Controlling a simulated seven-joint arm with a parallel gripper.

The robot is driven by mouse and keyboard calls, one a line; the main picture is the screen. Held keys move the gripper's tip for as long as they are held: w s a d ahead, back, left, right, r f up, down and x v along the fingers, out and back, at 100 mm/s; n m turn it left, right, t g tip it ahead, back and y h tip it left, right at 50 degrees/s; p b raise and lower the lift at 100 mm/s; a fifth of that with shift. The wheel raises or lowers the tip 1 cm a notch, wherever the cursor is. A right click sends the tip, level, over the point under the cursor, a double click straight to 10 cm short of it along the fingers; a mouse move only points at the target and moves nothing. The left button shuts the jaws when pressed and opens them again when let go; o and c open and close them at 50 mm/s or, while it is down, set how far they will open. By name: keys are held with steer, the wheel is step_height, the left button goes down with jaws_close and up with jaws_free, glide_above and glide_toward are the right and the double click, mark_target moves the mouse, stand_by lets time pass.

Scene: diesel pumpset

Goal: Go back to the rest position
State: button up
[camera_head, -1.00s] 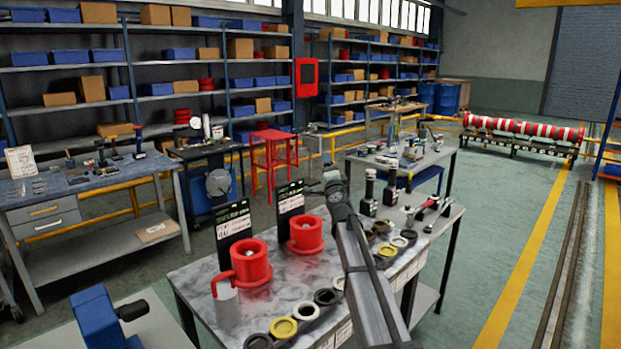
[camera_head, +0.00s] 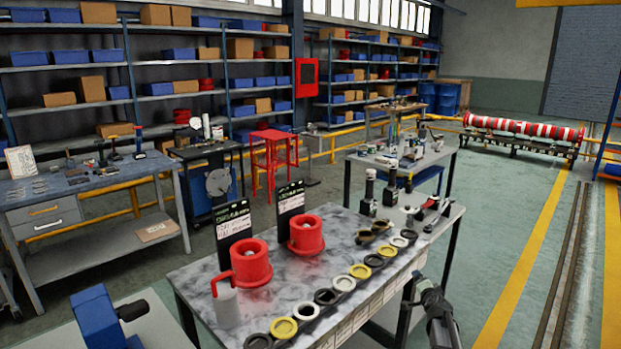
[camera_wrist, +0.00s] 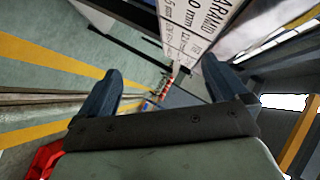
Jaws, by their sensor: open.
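My gripper (camera_wrist: 165,68) shows in the wrist view with its two dark blue fingers spread apart and nothing between them. It points along the floor, with a large printed white label (camera_wrist: 190,30) close by on its upper right. In the head view, part of my arm shows low at the right, in front of the table's near right side. I cannot make out the fingers there.
A marble-topped table (camera_head: 200,280) holds two red cylindrical housings (camera_head: 250,262) (camera_head: 306,233), two dark signs and a row of black, yellow and white rings (camera_head: 284,327). A blue device (camera_head: 98,318) stands at lower left. Floor (camera_head: 500,230) at the right is open.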

steer(key=s+a+f+n+g+y, duration=0.1)
steer(key=s+a+f+n+g, duration=0.4)
steer(key=s+f, duration=0.85)
steer(key=s+a+f+n+g+y, duration=0.2)
steer(key=s+a+f+g, duration=0.2)
steer(key=s+a+f, duration=0.65)
steer(key=s+a+f+n+g, duration=0.2)
steer(key=s+f+g, duration=0.1)
steer(key=s, duration=1)
steer(key=s+a+f+n+g+h, duration=0.1)
steer(key=s+f+g, duration=0.3)
steer(key=s, duration=0.9)
steer(key=s+a+f+n+g, duration=0.3)
steer(key=s+f+g, duration=0.1)
steer(key=s, duration=1)
steer(key=shift+a+f, duration=0.25)
steer(key=shift+f, duration=0.1)
